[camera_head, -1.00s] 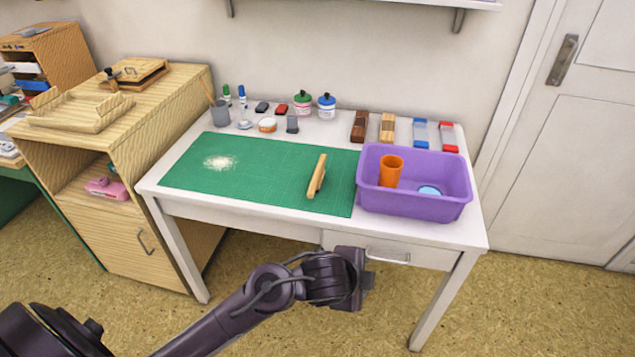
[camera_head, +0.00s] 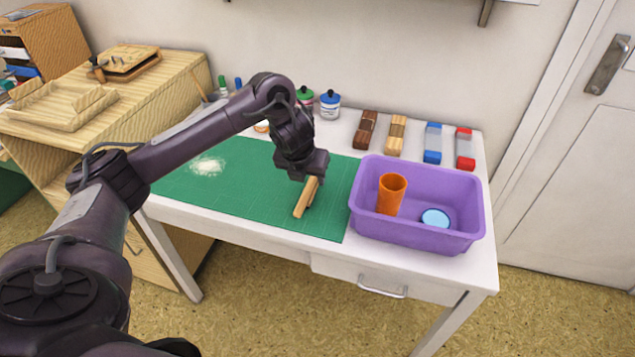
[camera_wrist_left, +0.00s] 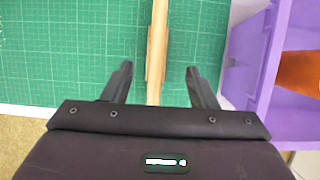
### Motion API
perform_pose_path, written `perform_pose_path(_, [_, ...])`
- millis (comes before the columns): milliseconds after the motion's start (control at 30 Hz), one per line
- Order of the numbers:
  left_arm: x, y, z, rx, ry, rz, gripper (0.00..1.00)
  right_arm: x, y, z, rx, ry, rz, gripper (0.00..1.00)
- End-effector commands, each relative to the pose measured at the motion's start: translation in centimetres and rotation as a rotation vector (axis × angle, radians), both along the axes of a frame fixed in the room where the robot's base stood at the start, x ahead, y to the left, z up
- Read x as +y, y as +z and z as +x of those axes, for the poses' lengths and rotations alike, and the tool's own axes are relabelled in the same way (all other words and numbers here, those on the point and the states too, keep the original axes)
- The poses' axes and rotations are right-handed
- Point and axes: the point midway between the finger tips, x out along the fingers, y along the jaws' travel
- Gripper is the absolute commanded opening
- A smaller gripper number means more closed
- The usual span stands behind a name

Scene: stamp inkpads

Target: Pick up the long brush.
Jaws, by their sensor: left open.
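The long brush (camera_head: 306,198) has a pale wooden back and lies on the green cutting mat (camera_head: 241,203) toward its right end. My left gripper (camera_head: 312,181) is above the far end of the brush, and the gripper body hides that end. In the left wrist view the brush (camera_wrist_left: 156,52) runs up the picture between the two open, dark fingers of my left gripper (camera_wrist_left: 157,80). There is a gap on each side, and neither finger touches it in that view. My right gripper is not seen.
A purple bin (camera_head: 416,235) with an orange cup (camera_head: 391,194) and a light blue round thing (camera_head: 435,218) stands just right of the mat. Several blocks and jars line the table's back. A pale powder patch (camera_head: 207,166) lies on the mat's left part.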

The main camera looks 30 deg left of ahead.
Motion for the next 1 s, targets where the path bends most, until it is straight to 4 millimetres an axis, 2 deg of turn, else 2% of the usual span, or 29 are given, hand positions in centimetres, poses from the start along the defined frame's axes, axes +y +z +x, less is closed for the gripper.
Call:
perform_pose_path(33, [0.0,-1.2,0.1,0.004,0.0,-0.002,0.53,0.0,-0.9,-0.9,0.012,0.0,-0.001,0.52])
perform_pose_path(200, [0.2,-3.0,0.8,0.003,0.001,-0.004,0.53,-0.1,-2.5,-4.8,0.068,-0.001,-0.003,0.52])
perform_pose_path(300, [0.4,-4.4,1.1,0.004,0.002,-0.005,0.53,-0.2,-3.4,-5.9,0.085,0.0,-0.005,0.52])
perform_pose_path(400, [0.8,-5.5,1.5,0.004,0.001,-0.003,0.53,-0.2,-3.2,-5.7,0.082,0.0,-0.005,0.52])
perform_pose_path(533, [0.9,-6.6,2.1,0.001,0.001,-0.002,0.53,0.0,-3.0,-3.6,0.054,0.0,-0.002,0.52])
perform_pose_path(667, [1.0,-6.9,2.3,0.0,0.0,-0.001,0.53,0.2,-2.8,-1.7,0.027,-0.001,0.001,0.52])
perform_pose_path(800, [1.0,-6.9,2.3,-0.001,0.0,-0.001,0.53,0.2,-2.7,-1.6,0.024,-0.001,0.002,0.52])
perform_pose_path(1000, [0.9,-6.8,2.3,-0.001,0.001,-0.001,0.28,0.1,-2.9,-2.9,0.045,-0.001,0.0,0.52])
